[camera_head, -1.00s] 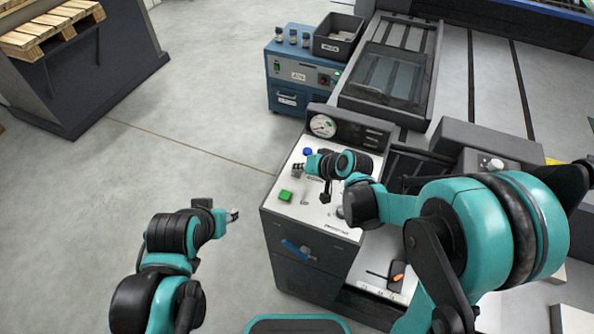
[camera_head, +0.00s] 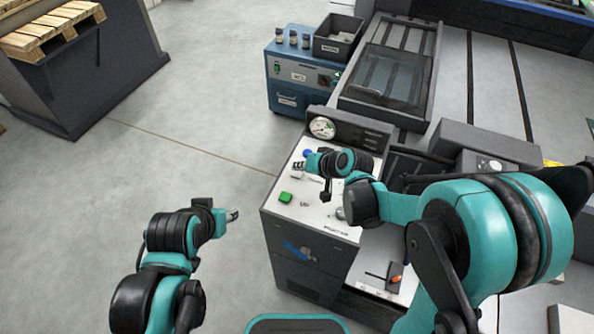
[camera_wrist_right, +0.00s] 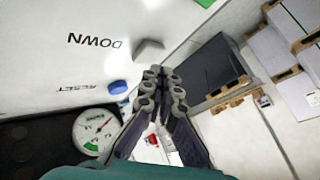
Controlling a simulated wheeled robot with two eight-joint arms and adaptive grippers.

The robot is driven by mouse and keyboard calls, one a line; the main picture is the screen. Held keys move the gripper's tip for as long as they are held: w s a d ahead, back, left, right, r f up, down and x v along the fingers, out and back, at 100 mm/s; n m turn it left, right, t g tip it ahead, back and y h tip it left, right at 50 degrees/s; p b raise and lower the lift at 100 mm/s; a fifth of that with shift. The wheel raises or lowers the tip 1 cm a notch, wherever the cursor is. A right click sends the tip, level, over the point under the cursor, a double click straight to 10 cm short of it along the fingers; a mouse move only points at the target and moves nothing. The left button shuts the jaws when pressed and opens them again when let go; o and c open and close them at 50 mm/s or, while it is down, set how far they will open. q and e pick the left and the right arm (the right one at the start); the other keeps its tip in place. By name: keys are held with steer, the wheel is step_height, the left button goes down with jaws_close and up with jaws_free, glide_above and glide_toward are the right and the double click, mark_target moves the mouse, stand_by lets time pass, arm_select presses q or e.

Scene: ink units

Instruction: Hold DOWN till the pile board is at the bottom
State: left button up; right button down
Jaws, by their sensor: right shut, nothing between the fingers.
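The white control panel (camera_head: 325,222) tops a dark cabinet. In the right wrist view the word DOWN (camera_wrist_right: 95,41) shows upside down on it, with a grey button (camera_wrist_right: 148,50) beside it. My right gripper (camera_head: 299,171) is over the panel, near the blue button (camera_head: 308,152). In the right wrist view its closed, empty fingertips (camera_wrist_right: 160,74) are close to the grey button; I cannot tell whether they touch it. A green button (camera_head: 285,197) is nearer the panel's front. My left gripper (camera_head: 233,215) hangs left of the cabinet, away from it. I cannot make out the pile board.
A round gauge (camera_head: 322,127) stands behind the panel. A blue unit (camera_head: 288,98) with several small bottles and a dark bin (camera_head: 339,37) is farther back. A wooden pallet (camera_head: 50,32) rests on a dark block at upper left. The floor at left is clear.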

mark_target(299, 174)
steer(key=shift+r, duration=0.1)
step_height(299, 174, up, 5)
steer(key=p, duration=0.4)
steer(key=shift+r, duration=0.1)
arm_select(q)
step_height(299, 174, up, 4)
stand_by(0.4)
step_height(299, 174, down, 3)
steer(key=b, duration=0.3)
steer(key=shift+r, duration=0.1)
arm_select(e)
steer(key=s+d+r+h, duration=0.2)
steer(key=s+d+h, duration=0.1)
steer(key=s+d, duration=0.5)
steer(key=s+d+r+h, duration=0.2)
steer(key=s+d+h, duration=0.1)
steer(key=s+d, duration=0.6)
steer(key=s, duration=0.3)
steer(key=shift+d, duration=0.15)
arm_select(q)
steer(key=shift+c, duration=0.7)
arm_select(e)
steer(key=shift+s+f, duration=0.1)
steer(key=shift+s, duration=0.05)
